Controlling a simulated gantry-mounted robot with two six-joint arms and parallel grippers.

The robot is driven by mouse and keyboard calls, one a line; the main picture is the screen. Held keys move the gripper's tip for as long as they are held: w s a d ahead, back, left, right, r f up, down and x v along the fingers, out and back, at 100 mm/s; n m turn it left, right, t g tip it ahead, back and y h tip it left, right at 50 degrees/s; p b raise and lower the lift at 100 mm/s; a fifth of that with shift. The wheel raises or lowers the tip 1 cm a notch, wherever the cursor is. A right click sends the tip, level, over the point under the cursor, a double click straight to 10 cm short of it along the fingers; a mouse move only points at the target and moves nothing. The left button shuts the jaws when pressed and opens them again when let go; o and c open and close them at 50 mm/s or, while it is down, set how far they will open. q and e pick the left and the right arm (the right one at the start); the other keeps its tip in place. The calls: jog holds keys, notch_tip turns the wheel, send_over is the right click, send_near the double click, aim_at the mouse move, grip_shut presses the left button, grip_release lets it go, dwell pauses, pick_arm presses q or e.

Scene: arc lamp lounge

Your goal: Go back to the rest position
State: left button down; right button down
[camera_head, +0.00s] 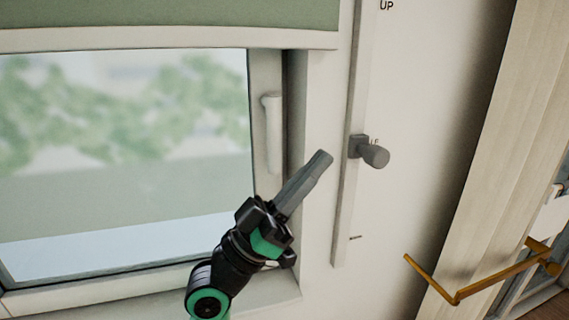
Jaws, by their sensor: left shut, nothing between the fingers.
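My left gripper (320,160) is shut and empty. It points up and to the right, in front of the wall beside the window. Its fingertips are a little left of a grey knob (374,155) and appear apart from it. The knob sits on a vertical rail (343,215) on the wall, with the letters "UP" near the top. My right gripper is not in view.
A window (125,165) with a white handle (272,133) fills the left, under a green blind (165,14). A sill (255,305) runs below it. A pale curtain (510,130) and a bent orange-yellow bar (500,278) are at the right.

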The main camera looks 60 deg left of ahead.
pick_arm(q)
jog(key=s, duration=0.5)
jog(key=shift+s+a, duration=0.15)
jog(key=shift+a, duration=0.1)
jog(key=shift+d, duration=0.1)
